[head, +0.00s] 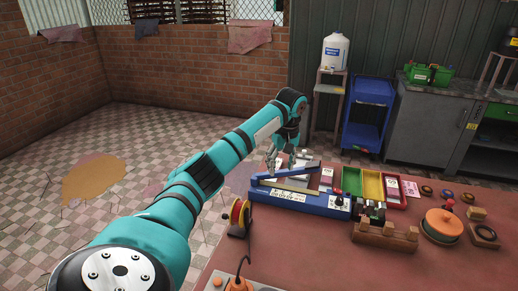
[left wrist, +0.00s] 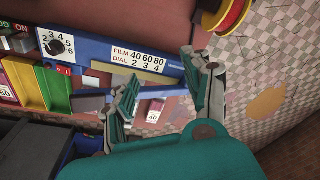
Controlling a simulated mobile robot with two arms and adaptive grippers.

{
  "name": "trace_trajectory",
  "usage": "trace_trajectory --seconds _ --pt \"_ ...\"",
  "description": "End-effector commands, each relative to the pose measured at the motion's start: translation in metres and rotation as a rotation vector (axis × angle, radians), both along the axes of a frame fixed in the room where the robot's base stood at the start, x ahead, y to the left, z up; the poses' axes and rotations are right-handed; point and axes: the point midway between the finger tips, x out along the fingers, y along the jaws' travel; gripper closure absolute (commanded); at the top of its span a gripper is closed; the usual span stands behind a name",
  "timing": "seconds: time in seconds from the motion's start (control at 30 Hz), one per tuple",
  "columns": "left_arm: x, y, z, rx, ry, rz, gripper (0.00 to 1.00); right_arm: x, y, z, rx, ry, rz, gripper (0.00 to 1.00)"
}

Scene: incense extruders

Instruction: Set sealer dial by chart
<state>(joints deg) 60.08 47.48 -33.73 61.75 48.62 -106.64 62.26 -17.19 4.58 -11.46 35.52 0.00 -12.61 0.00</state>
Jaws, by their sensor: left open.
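The blue sealer (head: 285,198) lies on the red table with its long arm (head: 290,177) tilted upward. Its black dial (head: 339,202) is at the right end; in the left wrist view the dial (left wrist: 56,46) is ringed by numbers, and I cannot tell its setting. The chart (left wrist: 140,60) on the sealer reads film 40, 60, 80 over dial 2, 3, 4. A pack marked 40 (left wrist: 153,115) lies behind the sealer. My left gripper (head: 281,160) is open and empty above the sealer's left part, away from the dial. My right gripper is out of view.
A tray with green, yellow and red compartments (head: 370,200) stands behind the dial end. A spool (head: 240,215) stands left of the sealer. A wooden block rack (head: 384,236) and an orange-lidded pot (head: 442,224) are at right. The table's front middle is clear.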

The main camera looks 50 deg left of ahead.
Motion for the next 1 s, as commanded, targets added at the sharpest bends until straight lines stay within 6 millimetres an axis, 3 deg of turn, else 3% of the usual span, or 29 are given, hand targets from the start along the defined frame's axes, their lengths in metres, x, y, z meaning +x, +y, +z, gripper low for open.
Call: trace_trajectory --seconds 0.2,0.4,1.0 --pt "-0.01 0.032 -0.017 0.041 -0.004 0.014 0.5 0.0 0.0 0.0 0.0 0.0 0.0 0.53" --pt "-0.016 0.048 -0.026 0.064 -0.007 0.015 0.5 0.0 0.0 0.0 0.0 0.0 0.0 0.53" --pt "-0.017 0.051 -0.028 0.069 -0.007 0.015 0.5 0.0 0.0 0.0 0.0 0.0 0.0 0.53"
